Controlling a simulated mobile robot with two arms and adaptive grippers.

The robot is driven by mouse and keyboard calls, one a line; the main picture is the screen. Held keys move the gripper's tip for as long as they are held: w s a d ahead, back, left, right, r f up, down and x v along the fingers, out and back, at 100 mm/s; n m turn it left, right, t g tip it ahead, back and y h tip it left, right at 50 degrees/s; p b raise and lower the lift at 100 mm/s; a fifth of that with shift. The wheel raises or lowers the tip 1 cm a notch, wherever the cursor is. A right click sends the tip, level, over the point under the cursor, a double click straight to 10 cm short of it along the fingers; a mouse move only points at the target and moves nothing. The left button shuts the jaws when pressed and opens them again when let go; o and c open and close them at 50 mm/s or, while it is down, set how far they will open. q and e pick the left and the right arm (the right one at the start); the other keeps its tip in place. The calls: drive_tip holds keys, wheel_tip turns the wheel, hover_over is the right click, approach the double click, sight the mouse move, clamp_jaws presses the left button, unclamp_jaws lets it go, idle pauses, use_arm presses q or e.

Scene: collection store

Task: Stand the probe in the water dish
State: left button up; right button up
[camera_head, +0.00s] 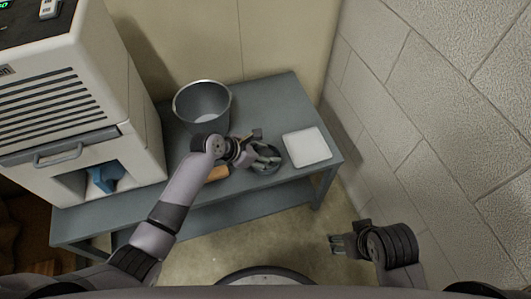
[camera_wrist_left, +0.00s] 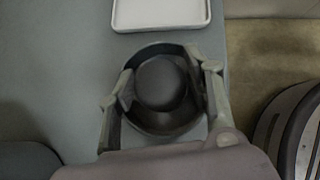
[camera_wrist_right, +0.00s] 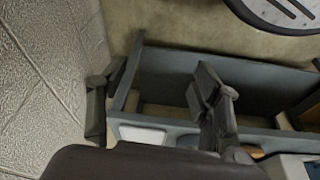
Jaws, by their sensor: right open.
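A dark round dish (camera_head: 266,158) is on the grey table beside the white tray. It also shows in the left wrist view (camera_wrist_left: 160,130), with a rounder, paler area inside. My left gripper (camera_head: 268,158) is over it, fingers apart at either side of its rim; I cannot tell whether they touch it. My left gripper (camera_wrist_left: 162,98) shows nothing clearly pinched. My right gripper (camera_head: 338,244) is open and empty, off the table's front right; it shows open in the right wrist view (camera_wrist_right: 155,100). I cannot make out the probe for certain.
The grey table (camera_head: 270,92) holds a grey bucket (camera_head: 203,108), a flat white tray (camera_head: 307,147) and an orange-brown block (camera_head: 218,174) partly behind my left arm. A large white machine (camera_head: 60,100) stands left. A block wall (camera_head: 430,90) is on the right.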

use_arm(q)
drive_tip(key=shift+r, duration=0.5)
drive_tip(key=p+v, duration=0.2)
drive_tip(key=v, duration=0.3)
drive_tip(key=shift+s+a+r, duration=0.15)
drive_tip(key=shift+a+r, duration=0.05)
drive_tip(key=p+v, duration=0.2)
drive_tip(key=v, duration=0.4)
use_arm(e)
wheel_tip(320, 180, down, 14)
drive_tip(key=shift+a+f+g, duration=0.15)
drive_tip(key=shift+g, duration=0.25)
use_arm(q)
drive_tip(key=shift+s, duration=0.15)
use_arm(e)
drive_tip(key=shift+s, duration=0.15)
